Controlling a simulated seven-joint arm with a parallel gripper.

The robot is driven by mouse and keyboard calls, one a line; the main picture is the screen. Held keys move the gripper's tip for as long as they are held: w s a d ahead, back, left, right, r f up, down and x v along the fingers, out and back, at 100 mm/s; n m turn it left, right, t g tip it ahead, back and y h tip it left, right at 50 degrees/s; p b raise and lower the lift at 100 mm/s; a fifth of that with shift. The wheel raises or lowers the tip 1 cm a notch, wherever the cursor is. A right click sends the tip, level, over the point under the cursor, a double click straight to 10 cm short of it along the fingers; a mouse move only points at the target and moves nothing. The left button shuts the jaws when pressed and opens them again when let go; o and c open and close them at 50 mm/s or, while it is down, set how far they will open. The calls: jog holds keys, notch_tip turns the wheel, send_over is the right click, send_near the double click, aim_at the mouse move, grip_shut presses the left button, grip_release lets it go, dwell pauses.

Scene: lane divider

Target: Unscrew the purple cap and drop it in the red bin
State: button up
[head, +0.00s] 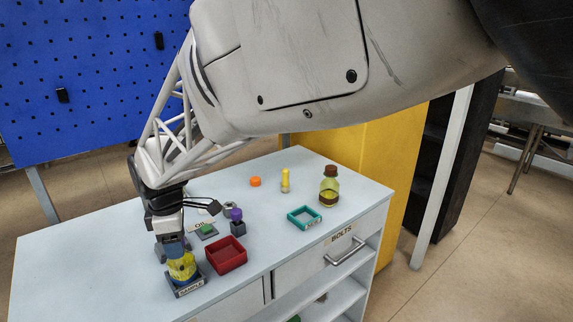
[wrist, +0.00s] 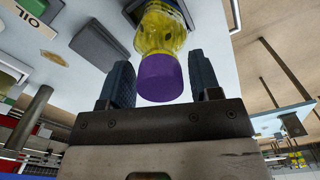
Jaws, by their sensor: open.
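A bottle with yellow contents (head: 183,268) stands upright in a dark holder labelled SAMPLE at the table's front left. Its purple cap (wrist: 160,78) is on the bottle and shows clearly in the wrist view; in the head view my gripper mostly hides it. My gripper (head: 173,246) is over the bottle top, pointing down. In the wrist view its two dark fingers are apart, one on each side of the cap, with a gap visible. The red bin (head: 226,268) is an open square tray just right of the bottle; it looks empty.
A dark block with a purple knob (head: 237,214) and a green-topped piece (head: 207,231) stand behind the bin. The table's left part is clear.

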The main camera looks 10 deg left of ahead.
jog(key=shift+m, duration=0.8)
jog(key=c, duration=0.6)
jog(key=shift+r, duration=0.2)
jog(key=shift+r, duration=0.7)
